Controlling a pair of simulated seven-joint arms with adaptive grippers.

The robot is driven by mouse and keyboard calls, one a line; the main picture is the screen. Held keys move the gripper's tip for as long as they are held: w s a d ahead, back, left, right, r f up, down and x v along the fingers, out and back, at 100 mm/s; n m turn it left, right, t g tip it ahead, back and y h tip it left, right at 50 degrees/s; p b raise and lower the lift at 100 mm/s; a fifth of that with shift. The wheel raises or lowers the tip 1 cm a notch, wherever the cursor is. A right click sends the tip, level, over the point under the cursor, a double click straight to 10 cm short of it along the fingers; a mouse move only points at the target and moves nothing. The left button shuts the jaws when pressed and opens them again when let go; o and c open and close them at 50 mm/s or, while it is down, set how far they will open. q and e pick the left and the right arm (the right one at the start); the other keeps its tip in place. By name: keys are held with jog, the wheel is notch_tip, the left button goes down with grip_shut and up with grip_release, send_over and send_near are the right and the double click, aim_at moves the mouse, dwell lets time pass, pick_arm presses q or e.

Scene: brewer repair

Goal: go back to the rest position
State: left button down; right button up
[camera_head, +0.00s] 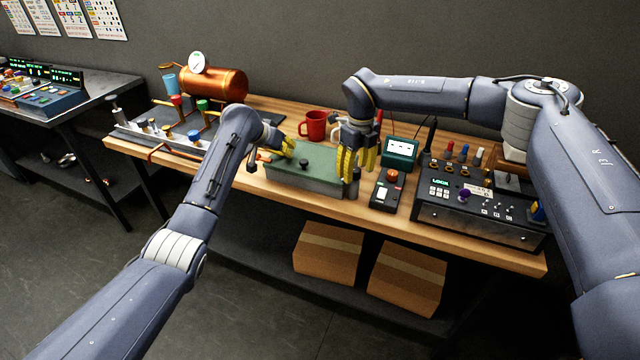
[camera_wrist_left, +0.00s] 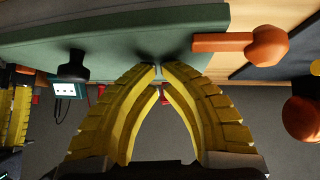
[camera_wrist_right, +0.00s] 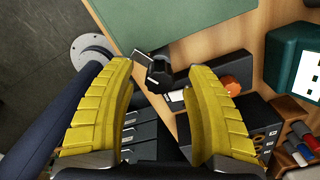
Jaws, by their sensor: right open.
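My right gripper (camera_head: 356,160) hangs with its yellow fingers apart at the right end of a green-topped box (camera_head: 322,158) on the workbench. My left gripper (camera_head: 285,148) is at the left end of the box. In the left wrist view its fingertips (camera_wrist_left: 159,70) come together against or just in front of the green surface (camera_wrist_left: 120,38); contact is unclear, and no held thing shows. A black knob (camera_head: 304,163) stands on the green top.
A red mug (camera_head: 314,125) stands behind the box. A teal display unit (camera_head: 400,152), a small device with an orange button (camera_head: 386,190) and a black control panel (camera_head: 480,205) stand to the right. A copper boiler (camera_head: 215,84) stands at the left. Cardboard boxes (camera_head: 328,254) sit below.

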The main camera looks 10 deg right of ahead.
jog(key=shift+c, duration=0.2)
grip_shut()
jog(key=shift+m, duration=3.7)
jog(key=shift+o, duration=0.2)
grip_release()
jog(key=shift+r, duration=0.2)
jog(key=shift+r, duration=1.4)
